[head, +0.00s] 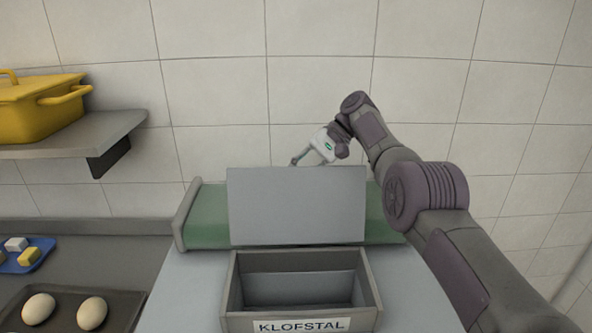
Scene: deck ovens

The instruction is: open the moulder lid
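The moulder is a grey open-topped box (233,287) with a "KLOFSTAL" label on its front, and its inside shows. Its lid is a flat grey panel (297,206) that stands raised at the back of the box. A green roller or belt (206,217) lies behind the lid. My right gripper (312,162) is just above and behind the lid's top edge, fingers pointing down and left. Its fingers are spread with nothing between them; whether they touch the lid cannot be told. My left gripper is not in view.
A yellow pot (38,110) stands on a wall shelf (75,139) at left. Below are a dark tray (62,321) with eggs or dough balls and a blue tray (40,258) with small blocks. The tiled wall is close behind.

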